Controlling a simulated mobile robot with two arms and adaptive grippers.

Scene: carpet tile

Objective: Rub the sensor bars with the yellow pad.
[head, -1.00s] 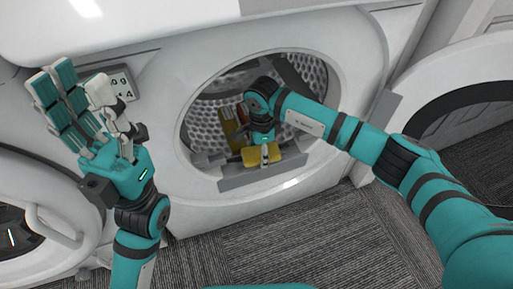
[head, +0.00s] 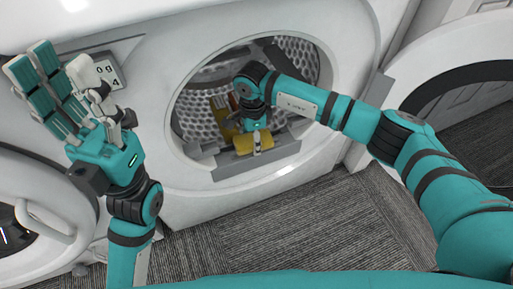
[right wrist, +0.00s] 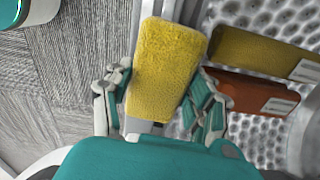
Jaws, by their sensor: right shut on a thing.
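My right gripper (head: 257,143) reaches into the dryer's round opening and is shut on the yellow pad (head: 243,144). In the right wrist view the fuzzy pad (right wrist: 166,70) sits between the fingers of the right gripper (right wrist: 162,88). In the head view the pad is over or against the grey panel (head: 236,167) at the opening's lower lip. I cannot make out separate sensor bars there; the pad and hand cover part of the panel. My left gripper (head: 62,85) is open and empty, raised in front of the machine at left.
A darker yellow block (right wrist: 260,52) and an orange-brown block (right wrist: 252,94) lie in the perforated drum (head: 195,122) beside the pad. The open door (head: 462,70) stands at right. Another machine's round door (head: 42,220) is at lower left. Carpet (head: 300,235) below is clear.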

